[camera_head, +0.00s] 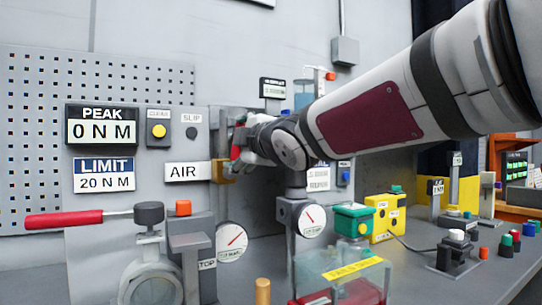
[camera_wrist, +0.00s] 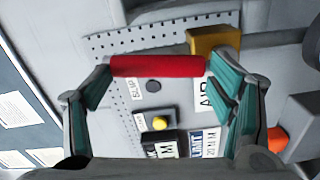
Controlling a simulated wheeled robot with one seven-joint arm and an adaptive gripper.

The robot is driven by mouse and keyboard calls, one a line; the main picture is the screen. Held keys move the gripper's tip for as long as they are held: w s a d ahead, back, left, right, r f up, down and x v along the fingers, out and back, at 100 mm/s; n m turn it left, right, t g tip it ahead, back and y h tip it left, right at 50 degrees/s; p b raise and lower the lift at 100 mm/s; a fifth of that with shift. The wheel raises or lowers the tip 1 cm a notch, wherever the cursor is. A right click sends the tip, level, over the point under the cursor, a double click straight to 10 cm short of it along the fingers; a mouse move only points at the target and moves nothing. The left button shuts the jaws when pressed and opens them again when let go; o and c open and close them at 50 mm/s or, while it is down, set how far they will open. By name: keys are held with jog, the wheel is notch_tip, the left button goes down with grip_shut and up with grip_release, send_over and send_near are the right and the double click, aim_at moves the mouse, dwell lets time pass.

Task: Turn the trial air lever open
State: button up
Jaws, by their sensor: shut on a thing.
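The trial air lever's red handle (camera_wrist: 158,66) lies between my gripper's fingertips in the wrist view, spanning from one finger to the other. My gripper (camera_wrist: 160,80) is shut on it. The handle adjoins a brass-yellow valve body (camera_wrist: 213,42), beside the AIR label (camera_wrist: 205,94). In the head view my gripper (camera_head: 243,142) is at the panel, just above the brass valve (camera_head: 222,171) and right of the AIR label (camera_head: 187,172). A little of the red handle (camera_head: 235,152) shows there; my gripper hides the rest.
The PEAK display (camera_head: 101,126) reads 0 N M. A second long red-handled lever (camera_head: 64,219) lies at the lower left. Gauges (camera_head: 231,242), a clear guard box (camera_head: 345,273), a green-topped box (camera_head: 353,218) and a yellow box (camera_head: 384,216) crowd the bench below my arm.

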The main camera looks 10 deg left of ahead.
jog(key=shift+a+r+n+b, duration=0.1)
jog(key=shift+r+n+b, duration=0.2)
jog(key=shift+r+n, duration=0.1)
jog(key=o, duration=1.3)
jog(key=shift+a, duration=0.1)
jog(key=o, duration=0.3)
jog(key=shift+w+a+f, duration=0.1)
jog(key=shift+f, duration=0.05)
jog(key=shift+f, duration=0.1)
jog(key=v, duration=1.2)
